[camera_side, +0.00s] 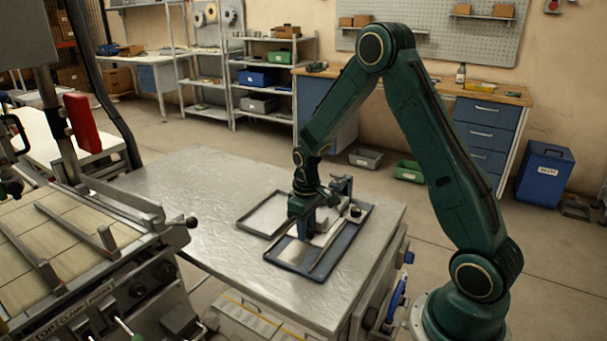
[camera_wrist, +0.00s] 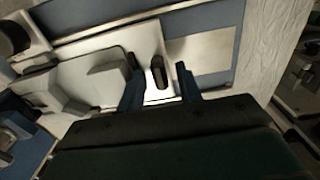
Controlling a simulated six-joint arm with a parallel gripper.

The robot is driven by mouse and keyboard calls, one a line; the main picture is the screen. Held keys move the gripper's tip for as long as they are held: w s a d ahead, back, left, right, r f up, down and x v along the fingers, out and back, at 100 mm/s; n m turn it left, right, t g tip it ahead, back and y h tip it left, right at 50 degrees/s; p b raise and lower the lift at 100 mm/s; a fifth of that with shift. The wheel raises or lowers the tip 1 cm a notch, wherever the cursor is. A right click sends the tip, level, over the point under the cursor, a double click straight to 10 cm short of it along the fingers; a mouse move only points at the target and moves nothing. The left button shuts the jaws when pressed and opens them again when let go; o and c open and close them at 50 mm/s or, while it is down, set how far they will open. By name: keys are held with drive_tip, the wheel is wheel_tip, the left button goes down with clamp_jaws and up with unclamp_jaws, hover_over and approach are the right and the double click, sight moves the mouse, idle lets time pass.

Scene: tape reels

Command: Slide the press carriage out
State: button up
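The press fixture stands on a dark blue-framed base (camera_side: 285,262) on the metal table. Its pale carriage (camera_wrist: 88,85) carries light blocks and shows in the wrist view at left and centre. A small dark upright handle (camera_wrist: 158,72) rises from the pale part. My gripper (camera_wrist: 156,64) has its two blue fingers apart, one on each side of this handle, with visible gaps between. In the side view my gripper (camera_side: 304,230) points down low over the fixture and hides part of the carriage. A dark blue press post (camera_side: 342,185) stands just behind it.
A shallow grey-framed tray (camera_side: 262,212) lies left of the fixture. A workbench (camera_side: 480,95) is far behind.

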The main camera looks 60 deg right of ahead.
clamp_jaws()
drive_tip(key=shift+a, duration=0.1)
drive_tip(key=a, duration=0.7)
drive_tip(key=shift+s+a, duration=0.1)
drive_tip(key=shift+a, duration=0.15)
drive_tip(key=shift+c, duration=0.2)
unclamp_jaws()
drive_tip(key=shift+o, duration=0.9)
drive_tip(key=shift+r, duration=0.1)
